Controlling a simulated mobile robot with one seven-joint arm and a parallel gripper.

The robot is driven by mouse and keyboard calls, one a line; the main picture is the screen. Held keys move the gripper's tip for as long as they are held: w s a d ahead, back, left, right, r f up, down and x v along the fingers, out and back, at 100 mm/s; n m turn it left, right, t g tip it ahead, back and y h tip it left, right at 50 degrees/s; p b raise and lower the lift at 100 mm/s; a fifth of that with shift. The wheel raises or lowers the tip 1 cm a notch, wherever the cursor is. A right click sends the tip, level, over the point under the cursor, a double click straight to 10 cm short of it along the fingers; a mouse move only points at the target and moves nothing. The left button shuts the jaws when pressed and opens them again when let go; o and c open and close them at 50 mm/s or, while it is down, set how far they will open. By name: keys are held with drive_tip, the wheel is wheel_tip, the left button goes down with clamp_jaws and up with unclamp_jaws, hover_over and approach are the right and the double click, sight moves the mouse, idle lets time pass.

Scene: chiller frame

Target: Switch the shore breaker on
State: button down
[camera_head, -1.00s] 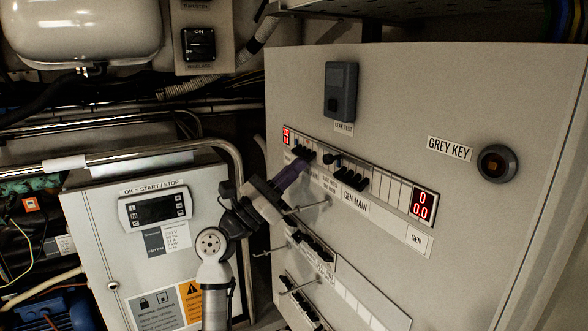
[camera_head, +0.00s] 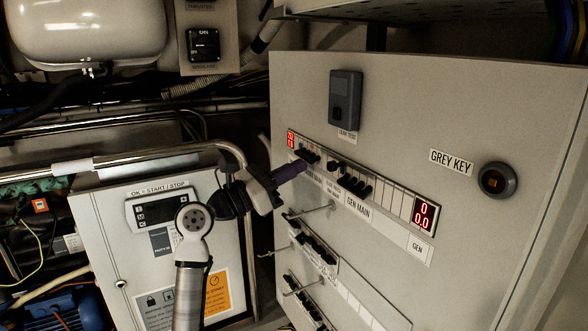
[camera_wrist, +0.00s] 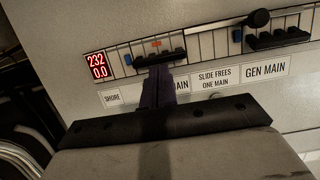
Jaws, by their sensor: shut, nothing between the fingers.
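The shore breaker (camera_wrist: 160,58) is a row of joined black toggles at the left of the upper breaker strip, beside a lit red display reading 232 and 0.0; it also shows in the head view (camera_head: 309,155). My gripper (camera_wrist: 157,71) is shut and empty, its purple fingers just below the toggles. Its fingertips show in the head view (camera_head: 303,165) close to the strip; I cannot tell whether they touch the toggles. The fingers hide part of the label between SHORE and MAIN. The toggles' on or off position is unclear.
A round black slide knob (camera_wrist: 257,19) sits right of the shore breaker, above the GEN MAIN breaker (camera_wrist: 278,39). Lower breaker rows (camera_head: 312,246) and protruding metal hooks (camera_head: 318,208) lie below. A control box (camera_head: 160,250) and pipe rail stand left.

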drive_tip(key=y, duration=0.1)
drive_tip(key=r+g+y, duration=0.1)
drive_tip(key=shift+s+a+r+g+y+p, duration=0.15)
drive_tip(key=shift+a+r+g+y+p, duration=0.15)
drive_tip(key=shift+y+p, duration=0.1)
